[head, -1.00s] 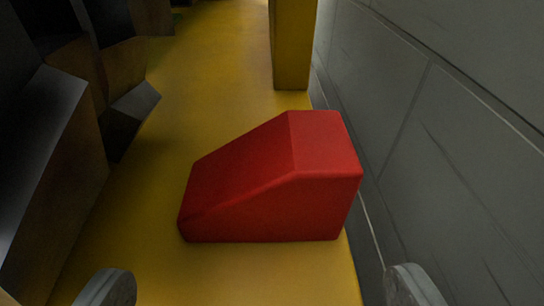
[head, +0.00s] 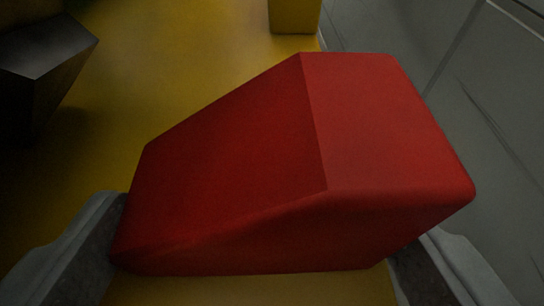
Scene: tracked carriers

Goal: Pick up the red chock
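The red chock (head: 240,150) fills the middle of the view, a wedge with its low end to the left and its tall blunt end to the right. The chock's edges meet or overlap both fingers in the picture, so firm contact cannot be told. The chock's underside is hidden.
A yellow post (head: 295,15) stands beyond the chock at the top. A dark angular block (head: 45,60) is at the upper left.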

